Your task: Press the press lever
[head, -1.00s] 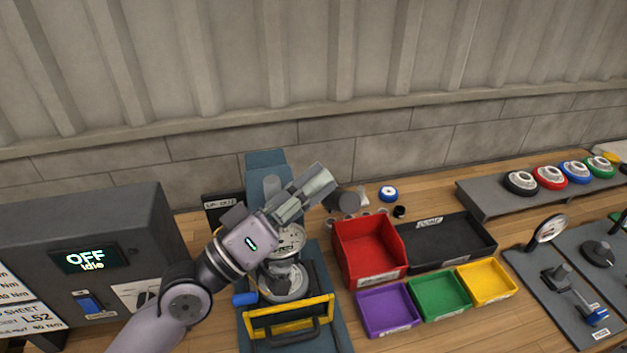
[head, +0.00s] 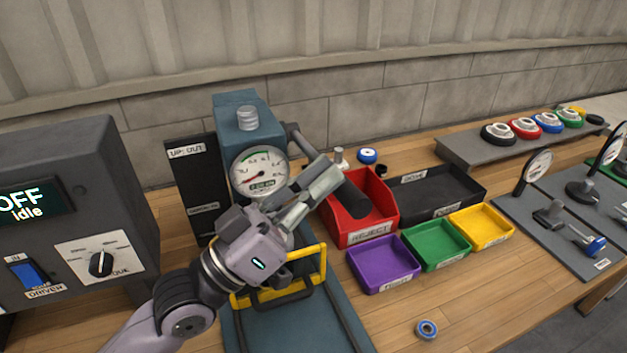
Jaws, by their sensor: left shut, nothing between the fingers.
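The press is a teal column (head: 236,112) with a round dial gauge (head: 260,171) on its front. Its lever (head: 300,143) is a grey rod from the column's right side, sloping down and right to a thick black grip (head: 352,199). My left gripper (head: 328,176) is shut and empty, its fingers pointing up and right. In the picture the fingers cross the lever just above the black grip and hide part of it; I cannot tell if they touch. My gripper and wrist hide the middle of the press. My right gripper is not in view.
A yellow guard (head: 305,278) stands low on the press base (head: 290,328). A red reject bin (head: 365,236) sits close right, under the grip. Purple, green and yellow trays lie beyond. A control box (head: 70,190) reading OFF is at left.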

